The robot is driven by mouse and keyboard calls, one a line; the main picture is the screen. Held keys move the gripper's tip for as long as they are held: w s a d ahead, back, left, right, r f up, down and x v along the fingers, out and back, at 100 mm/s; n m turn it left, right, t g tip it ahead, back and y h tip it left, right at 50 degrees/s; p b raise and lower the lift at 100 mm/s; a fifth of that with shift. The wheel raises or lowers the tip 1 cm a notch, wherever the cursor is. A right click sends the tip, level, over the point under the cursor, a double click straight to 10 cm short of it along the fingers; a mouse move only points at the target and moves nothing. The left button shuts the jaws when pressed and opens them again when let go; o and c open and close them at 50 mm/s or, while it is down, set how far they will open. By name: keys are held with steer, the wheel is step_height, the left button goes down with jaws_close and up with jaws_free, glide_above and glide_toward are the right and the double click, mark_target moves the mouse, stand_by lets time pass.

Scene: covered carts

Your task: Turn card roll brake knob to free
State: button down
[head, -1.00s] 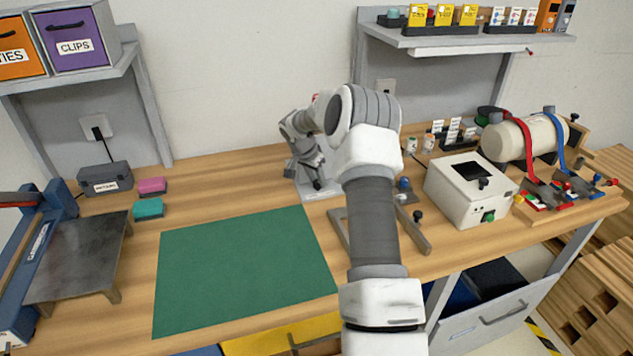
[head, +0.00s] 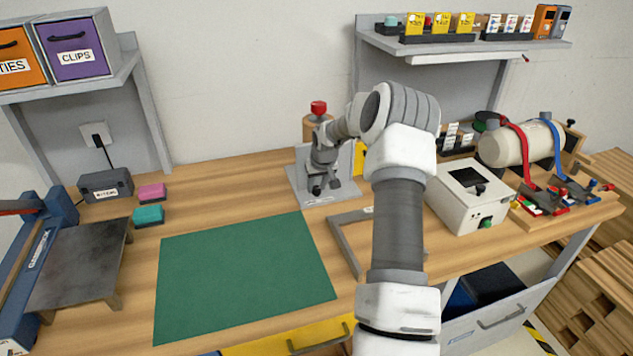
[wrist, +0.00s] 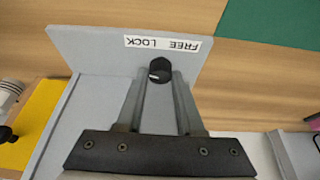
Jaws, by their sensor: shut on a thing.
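The brake knob (wrist: 160,67) is a small black knob with a white mark, on a grey plate beside a white label (wrist: 163,44) reading FREE and LOCK. The label is upside down in the wrist view. The white mark is on the knob's left side there; its exact setting is hard to tell. My gripper (wrist: 159,76) is shut on the knob, one finger on each side. In the head view my gripper (head: 323,184) is low at the grey card roll stand (head: 300,176). A red-topped post (head: 318,108) rises behind it, and my arm hides part of the stand.
A green mat (head: 240,275) lies in front to the left. A grey frame (head: 345,245) lies close to the stand's front, partly behind my arm. A white box (head: 470,205) stands to the right.

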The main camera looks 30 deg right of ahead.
steer(key=n, duration=0.2)
steer(key=n+y, duration=0.1)
steer(key=shift+d+n+y+p, duration=0.15)
steer(key=shift+n+y+p, duration=0.15)
steer(key=shift+n+p, duration=0.1)
steer(key=n+y, duration=0.1)
steer(key=n, duration=0.2)
steer(key=shift+n, duration=0.3)
steer(key=n+y+b, duration=0.1)
steer(key=n, duration=0.2)
steer(key=shift+w+n+g+y, duration=0.1)
steer(key=shift+n+g+y, duration=0.2)
steer(key=shift+g, duration=0.1)
steer(key=shift+d+n+g+y+b, duration=0.1)
steer(key=shift+n+g+y+b, duration=0.2)
steer(key=shift+n, duration=0.75)
steer(key=shift+d+n+g+y+b, duration=0.15)
steer(key=shift+n+g, duration=0.25)
steer(key=shift+n, duration=0.65)
steer(key=shift+a, duration=0.1)
steer(key=c, duration=0.8)
jaws_free()
steer(key=shift+r, duration=0.1)
